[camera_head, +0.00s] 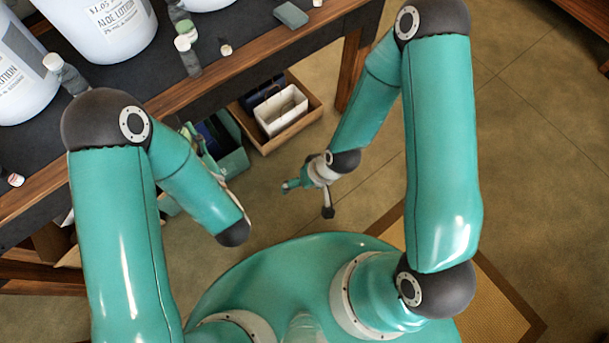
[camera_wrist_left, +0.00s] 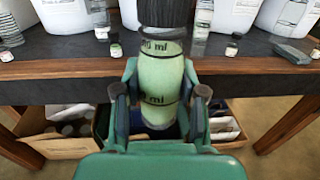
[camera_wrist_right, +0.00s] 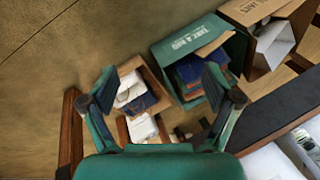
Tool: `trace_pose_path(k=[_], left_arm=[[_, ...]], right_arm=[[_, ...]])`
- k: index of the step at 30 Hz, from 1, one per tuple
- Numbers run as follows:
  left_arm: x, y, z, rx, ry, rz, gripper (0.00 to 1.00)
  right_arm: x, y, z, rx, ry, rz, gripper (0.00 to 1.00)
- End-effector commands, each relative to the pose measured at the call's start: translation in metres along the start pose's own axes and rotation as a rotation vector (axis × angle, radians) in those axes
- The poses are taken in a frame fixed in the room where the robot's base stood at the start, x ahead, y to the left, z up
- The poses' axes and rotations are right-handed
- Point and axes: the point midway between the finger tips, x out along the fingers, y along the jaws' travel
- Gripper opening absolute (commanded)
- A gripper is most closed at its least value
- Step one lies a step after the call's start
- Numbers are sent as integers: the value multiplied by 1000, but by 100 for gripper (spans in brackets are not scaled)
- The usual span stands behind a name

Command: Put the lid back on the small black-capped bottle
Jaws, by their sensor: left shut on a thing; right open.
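In the left wrist view, my left gripper (camera_wrist_left: 160,93) is shut on a small bottle (camera_wrist_left: 160,70) with pale green contents and black "ml" markings. The bottle stands upright between the fingers, in front of the table edge. A ribbed black cap (camera_wrist_left: 166,12) shows at its top, cut off by the frame; I cannot tell how it is seated. My left gripper and this bottle are not clear in the head view. My right gripper (camera_wrist_right: 158,90) is open and empty above the floor beside the table; it also shows in the head view (camera_head: 290,186). I see no clear loose lid.
The dark tabletop (camera_head: 250,60) has a wooden edge.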

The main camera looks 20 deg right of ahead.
Motion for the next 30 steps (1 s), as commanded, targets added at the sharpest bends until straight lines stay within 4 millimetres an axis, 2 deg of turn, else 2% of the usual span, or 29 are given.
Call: trace_pose_path(k=[1,3,5,23,30], left_arm=[[0,0,1,0,-1,0,0],[0,0,0,0,-1,0,0],[0,0,0,0,-1,0,0],[0,0,0,-1,-1,0,0],[4,5,-12,-2,0,33,0]], right_arm=[[3,6,22,29,-48,5,89],[5,12,43,55,-97,8,89],[8,17,51,74,-118,9,89],[10,20,52,90,-121,10,89],[10,20,52,90,-121,10,89]])
